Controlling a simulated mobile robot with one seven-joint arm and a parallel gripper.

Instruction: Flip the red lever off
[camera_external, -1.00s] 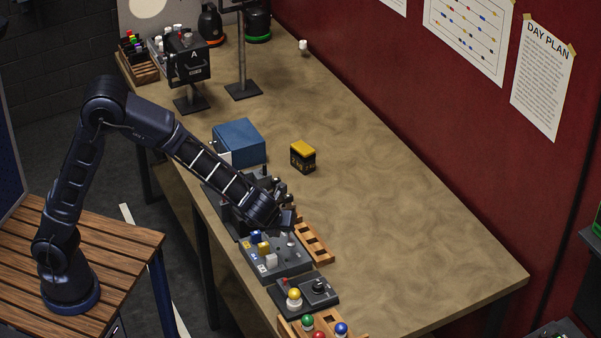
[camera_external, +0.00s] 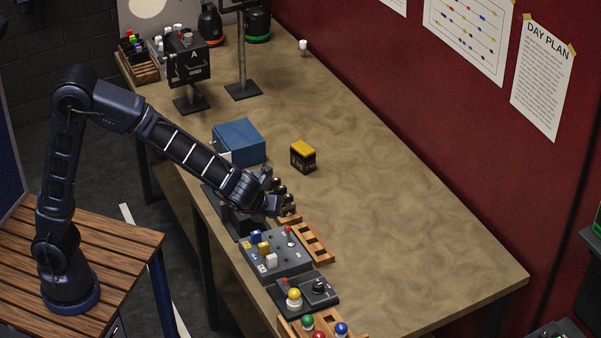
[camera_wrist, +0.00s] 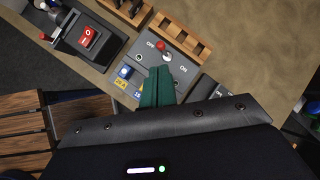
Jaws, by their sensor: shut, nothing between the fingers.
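The red lever (camera_wrist: 160,46) stands on a grey panel (camera_wrist: 149,62) with OFF and ON printed beside it. In the wrist view its red knob leans toward the OFF label, away from ON. The lever's red knob (camera_external: 288,229) also shows in the external view, at the panel's far right part. My gripper (camera_wrist: 157,72) has green fingers, shut and empty. In the wrist view they point at the lever's base and cover part of the panel. In the external view my gripper (camera_external: 274,207) is above and behind the lever, apart from the knob.
A red rocker switch (camera_wrist: 90,37) sits on a dark box left of the panel in the wrist view. Blue (camera_external: 256,237), yellow (camera_external: 264,248) and white (camera_external: 271,261) pieces sit on the panel. A wooden rack (camera_external: 313,243) lies beside it. The table's right side is clear.

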